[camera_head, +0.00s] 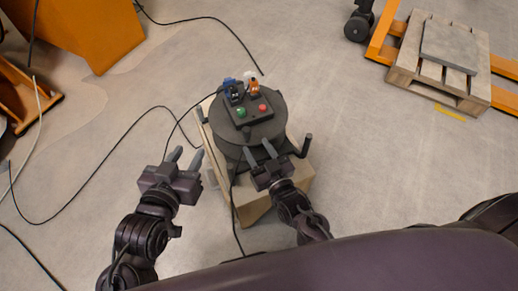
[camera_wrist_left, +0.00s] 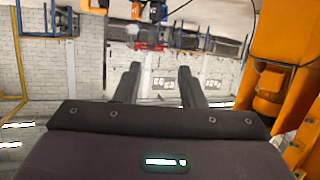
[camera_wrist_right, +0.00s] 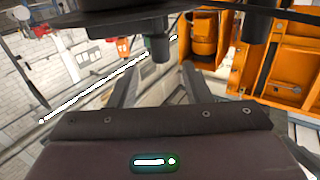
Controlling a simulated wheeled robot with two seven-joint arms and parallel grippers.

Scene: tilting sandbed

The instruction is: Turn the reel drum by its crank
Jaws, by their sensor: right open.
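The reel drum (camera_head: 232,150) is a dark grey round body on a pale wooden stand (camera_head: 298,180), in the middle of the head view. A dark upright handle (camera_head: 306,145), apparently the crank grip, sticks up at its right edge. My right gripper (camera_head: 258,150) is open at the drum's near side, left of that handle. In the right wrist view, the dark drum underside and a hanging peg (camera_wrist_right: 160,46) appear above the open fingers; whether they touch cannot be told. My left gripper (camera_head: 186,157) is open and empty, left of the stand.
Black cables run over the floor at left. A wooden pallet (camera_head: 465,103) with a grey slab lies on an orange truck at upper right. Orange machinery (camera_head: 95,30) stands upper left. Floor at right is clear.

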